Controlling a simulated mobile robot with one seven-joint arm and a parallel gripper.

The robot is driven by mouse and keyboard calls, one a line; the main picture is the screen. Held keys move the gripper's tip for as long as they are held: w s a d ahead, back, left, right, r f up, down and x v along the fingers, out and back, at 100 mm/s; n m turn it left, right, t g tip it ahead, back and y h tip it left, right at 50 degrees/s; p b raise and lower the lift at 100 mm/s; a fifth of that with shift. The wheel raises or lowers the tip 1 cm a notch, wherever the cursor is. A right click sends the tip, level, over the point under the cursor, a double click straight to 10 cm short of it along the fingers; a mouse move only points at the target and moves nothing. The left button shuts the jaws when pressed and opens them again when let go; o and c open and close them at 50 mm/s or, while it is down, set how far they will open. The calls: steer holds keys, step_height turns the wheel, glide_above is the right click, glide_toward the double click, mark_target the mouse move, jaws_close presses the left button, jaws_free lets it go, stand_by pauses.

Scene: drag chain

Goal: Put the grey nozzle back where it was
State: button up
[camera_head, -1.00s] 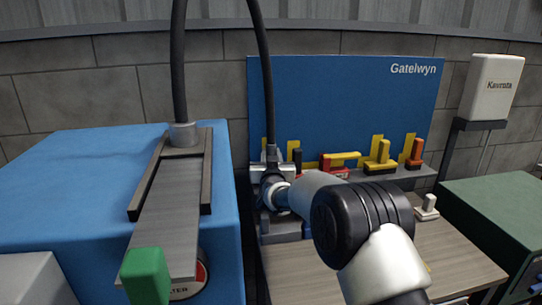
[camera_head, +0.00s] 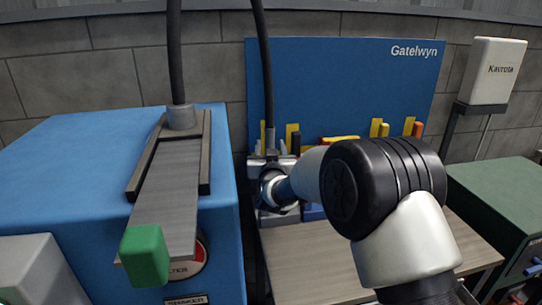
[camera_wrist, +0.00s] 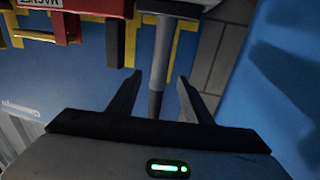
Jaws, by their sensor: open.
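A grey nozzle (camera_wrist: 165,55) on a dark hose stands between the fingers of my gripper (camera_wrist: 158,88) in the wrist view. The fingers are open, one on each side of it, with visible gaps. In the head view the nozzle's grey upper end (camera_head: 270,140) hangs below the hose and meets a light grey block at the left of the blue board. My wrist (camera_head: 278,188) is in front of that block and hides the lower nozzle, so I cannot tell how it sits.
A blue machine (camera_head: 70,165) with a grey sloping slide (camera_head: 172,185), a green handle (camera_head: 145,255) and a second hose stands at the left. The blue board (camera_head: 345,85) has yellow and red parts along its foot. A green cabinet (camera_head: 500,195) stands right.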

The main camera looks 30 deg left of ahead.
steer(key=v, duration=0.5)
steer(key=shift+s+d, duration=0.15)
steer(key=shift+s, duration=0.1)
steer(key=shift+d, duration=0.1)
steer(key=s+d+r+m+g+h, duration=0.15)
steer(key=d+r, duration=0.35)
steer(key=d, duration=0.9)
steer(key=s+d+r+g+h, duration=0.2)
steer(key=d+r+g+h, duration=0.15)
steer(key=d, duration=0.95)
steer(key=s+d+f+m+g+h, duration=0.2)
steer(key=s+d, duration=1)
steer(key=s, duration=0.1)
steer(key=s+d+f+m+g+h, duration=0.2)
steer(key=s+d+f, duration=0.1)
steer(key=s+d, duration=0.9)
steer(key=shift+s+f+m+g, duration=0.25)
steer(key=shift+s+m+g, duration=0.15)
steer(key=shift+s, duration=0.7)
